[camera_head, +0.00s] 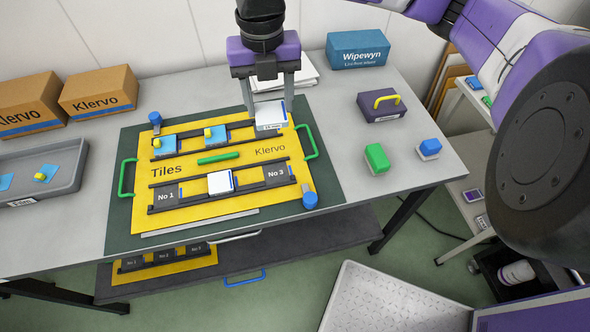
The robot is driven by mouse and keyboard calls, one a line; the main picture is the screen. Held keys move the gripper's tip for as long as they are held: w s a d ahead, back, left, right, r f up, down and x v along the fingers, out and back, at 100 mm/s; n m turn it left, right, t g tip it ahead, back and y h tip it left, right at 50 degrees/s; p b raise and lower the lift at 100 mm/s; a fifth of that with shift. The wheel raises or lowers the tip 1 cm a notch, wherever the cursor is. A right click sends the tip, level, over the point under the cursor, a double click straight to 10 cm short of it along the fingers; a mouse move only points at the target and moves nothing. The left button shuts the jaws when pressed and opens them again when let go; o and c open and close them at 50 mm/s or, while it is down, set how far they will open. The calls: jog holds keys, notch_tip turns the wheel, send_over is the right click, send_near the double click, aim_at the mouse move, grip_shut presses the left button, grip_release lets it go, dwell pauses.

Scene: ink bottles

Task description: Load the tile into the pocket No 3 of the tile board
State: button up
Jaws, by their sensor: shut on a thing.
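My gripper (270,105) points down at the back right of the yellow tile board (203,173). It is shut on a white tile (271,118) with a blue edge and a small label. The tile is over or at the right end of the board's back row; I cannot tell if it touches the board. Pocket No 3 (277,175) is the dark, empty pocket at the right end of the front row. Pocket No 1 (167,196) at the left end is also empty. Another white tile (220,184) sits in the middle pocket between them.
A green bar (218,157) lies mid-board. Blue-topped posts (155,119) (310,199) and green handles (127,178) edge the board. A green block (376,158) and purple box (381,106) stand right.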

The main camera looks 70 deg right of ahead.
aim_at(275, 170)
jog(key=shift+w+n, duration=0.15)
jog(key=shift+n, duration=0.25)
jog(key=shift+f, duration=0.3)
notch_tip(275, 170, down, 20)
jog(key=shift+r+p, duration=0.25)
jog(key=shift+p, duration=0.25)
jog(key=shift+f, duration=0.2)
jog(key=o, duration=1.5)
jog(key=shift+c, duration=0.2)
jog(key=shift+r, duration=0.1)
